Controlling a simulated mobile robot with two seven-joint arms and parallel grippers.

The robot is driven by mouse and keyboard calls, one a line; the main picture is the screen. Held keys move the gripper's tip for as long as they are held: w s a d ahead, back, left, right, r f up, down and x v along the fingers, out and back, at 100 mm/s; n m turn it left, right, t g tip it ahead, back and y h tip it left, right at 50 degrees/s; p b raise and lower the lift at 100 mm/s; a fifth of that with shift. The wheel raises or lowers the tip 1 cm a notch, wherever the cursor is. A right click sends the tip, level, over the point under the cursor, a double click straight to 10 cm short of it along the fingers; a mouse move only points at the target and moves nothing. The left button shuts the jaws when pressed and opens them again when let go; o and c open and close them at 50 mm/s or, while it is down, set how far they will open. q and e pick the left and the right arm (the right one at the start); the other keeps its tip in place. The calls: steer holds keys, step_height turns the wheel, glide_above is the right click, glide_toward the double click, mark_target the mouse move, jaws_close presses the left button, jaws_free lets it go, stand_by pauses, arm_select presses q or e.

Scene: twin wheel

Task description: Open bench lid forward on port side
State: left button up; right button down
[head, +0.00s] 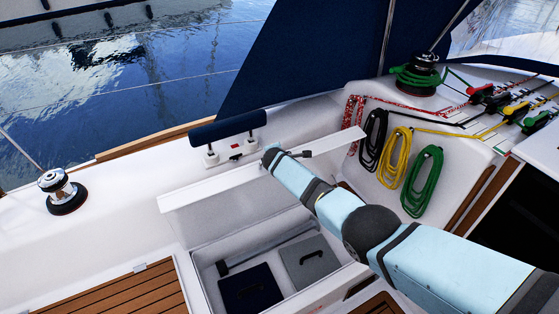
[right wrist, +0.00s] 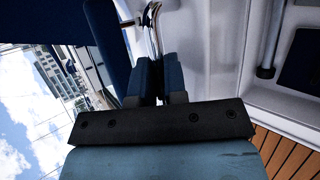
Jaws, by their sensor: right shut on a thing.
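The bench lid (head: 225,185) is a white panel, tilted up and open, left of centre in the head view. Below it the bench locker (head: 205,262) is open, and its inside shows. My right gripper (head: 272,156) is at the upper edge of the lid. In the right wrist view the dark fingers of the right gripper (right wrist: 158,75) are shut on a shiny curved metal handle (right wrist: 153,30). How the handle joins the lid is hidden behind the gripper. My left gripper is in neither view.
A dark blue box (head: 250,288) and a grey box (head: 310,262) sit in the locker. A blue cushioned backrest (head: 228,128) stands behind the lid. Winches (head: 62,192) and coiled ropes (head: 394,158) are on the sides. Wooden slatted seating (head: 130,292) lies front left.

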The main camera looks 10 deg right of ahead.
steer(key=shift+w, duration=0.2)
stand_by(0.3)
steer(key=c, duration=1.4)
jaws_free()
steer(key=shift+o, duration=0.2)
steer(key=shift+s+a+r+p, duration=0.1)
steer(key=shift+s+r+p, duration=0.15)
steer(key=shift+p, duration=0.35)
steer(key=p+v, duration=0.2)
steer(key=shift+s+r+p, duration=0.25)
steer(key=shift+s+p, duration=0.05)
steer(key=v, duration=1)
steer(key=shift+r, duration=0.2)
steer(key=shift+s, duration=0.1)
